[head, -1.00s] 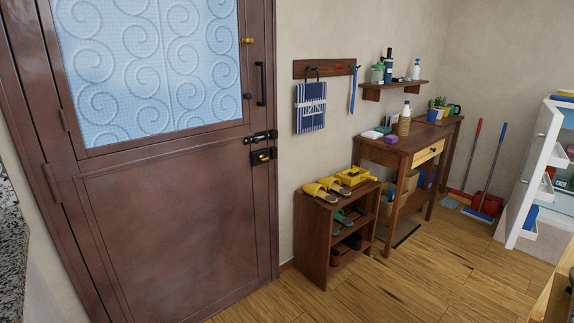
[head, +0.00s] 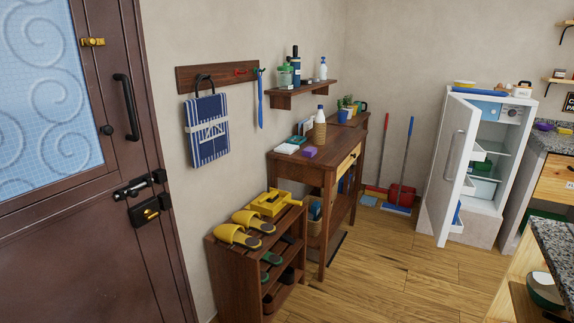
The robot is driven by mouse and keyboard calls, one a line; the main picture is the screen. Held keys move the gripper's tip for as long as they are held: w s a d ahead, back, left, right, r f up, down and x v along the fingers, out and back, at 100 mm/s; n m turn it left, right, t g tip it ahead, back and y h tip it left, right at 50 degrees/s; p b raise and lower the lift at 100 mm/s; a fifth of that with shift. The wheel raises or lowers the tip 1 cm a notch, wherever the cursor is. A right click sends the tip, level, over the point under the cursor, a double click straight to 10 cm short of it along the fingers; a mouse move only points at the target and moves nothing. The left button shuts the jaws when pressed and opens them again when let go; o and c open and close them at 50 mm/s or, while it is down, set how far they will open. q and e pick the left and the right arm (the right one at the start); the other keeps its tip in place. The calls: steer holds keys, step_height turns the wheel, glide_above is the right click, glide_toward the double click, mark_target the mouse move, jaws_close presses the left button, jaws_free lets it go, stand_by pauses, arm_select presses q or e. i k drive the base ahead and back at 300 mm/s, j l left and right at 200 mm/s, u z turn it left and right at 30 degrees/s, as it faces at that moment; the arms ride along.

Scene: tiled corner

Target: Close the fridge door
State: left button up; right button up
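The white fridge (head: 510,109) stands against the back wall at the right of the head view. Its door (head: 452,160) is open, swung out toward the left and front, with a vertical handle on its outer face. Door shelves and inner shelves with several items show through the gap, including a green container and a blue item. The fridge is some distance away across the floor. Neither of my grippers shows in the view.
A brown door (head: 70,230) fills the left. A shoe rack (head: 225,275) and a wooden side table (head: 315,170) line the wall. A red broom and blue mop (head: 404,165) lean near the fridge. A granite-topped counter (head: 555,240) is at lower right. Wooden floor (head: 385,265) lies clear between.

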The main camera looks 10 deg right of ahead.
mark_target(457, 145)
steer(key=i+z, duration=0.4)
steer(key=i, duration=0.25)
steer(key=i+j+z, duration=0.15)
steer(key=i+z, duration=0.3)
steer(key=i, duration=0.15)
steer(key=i+j+z, duration=0.1)
steer(key=i+z, duration=0.35)
steer(key=i+j+z, duration=0.3)
steer(key=i+z, duration=0.2)
steer(key=i, duration=0.1)
